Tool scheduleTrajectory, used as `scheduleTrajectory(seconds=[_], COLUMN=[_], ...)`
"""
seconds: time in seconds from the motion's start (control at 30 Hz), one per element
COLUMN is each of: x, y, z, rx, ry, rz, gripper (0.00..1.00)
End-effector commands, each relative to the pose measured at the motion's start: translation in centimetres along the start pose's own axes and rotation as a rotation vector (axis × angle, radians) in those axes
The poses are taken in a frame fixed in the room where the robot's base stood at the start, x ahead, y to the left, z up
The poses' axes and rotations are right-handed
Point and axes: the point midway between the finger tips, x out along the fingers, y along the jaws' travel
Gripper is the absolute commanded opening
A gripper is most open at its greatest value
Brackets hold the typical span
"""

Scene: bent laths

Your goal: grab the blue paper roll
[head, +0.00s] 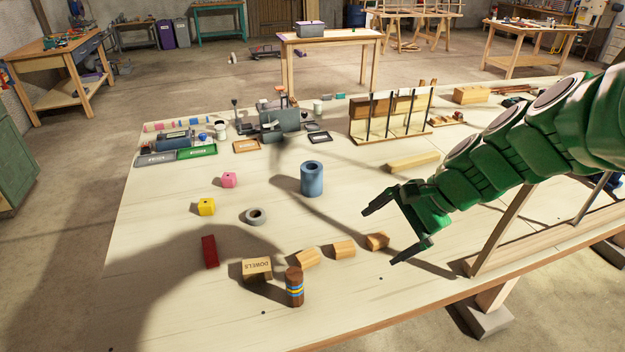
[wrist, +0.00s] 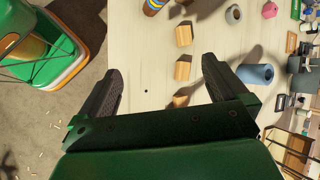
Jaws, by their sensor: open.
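The blue paper roll (head: 312,180) stands upright on the pale wooden table (head: 165,245), near the middle in the head view. It is a short cylinder with a dark hole in its top. In the wrist view the roll (wrist: 256,74) shows on the right, outside the jaws, beyond the right finger. My gripper (head: 380,228) is open and empty. It is above the table, to the right of the roll and nearer the front edge, apart from it. In the wrist view both fingers of my gripper (wrist: 160,85) are spread wide.
Several wooden blocks (head: 343,249) lie in a curve near the front, with a striped brown cylinder (head: 294,288). A grey ring (head: 256,216), yellow cube (head: 206,207) and pink cube (head: 229,180) lie left of the roll. A rack (head: 390,115) stands behind. Bare table surrounds the roll.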

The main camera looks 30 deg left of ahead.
Motion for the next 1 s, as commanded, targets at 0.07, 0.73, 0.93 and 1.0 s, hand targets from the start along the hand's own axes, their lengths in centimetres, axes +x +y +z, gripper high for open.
scheduleTrajectory(seconds=[0.07, 0.73, 0.93, 1.0], x=[0.9, 8.7, 11.6, 12.6], y=[-2.0, -16.7, -20.1, -21.1], z=[-0.9, -9.3, -12.4, -13.6], rx=[0.041, 0.465, 0.607, 0.659], ry=[-0.021, -0.202, -0.252, -0.270], rz=[-0.034, -0.291, -0.354, -0.374], gripper=[1.00, 1.00, 1.00, 1.00])
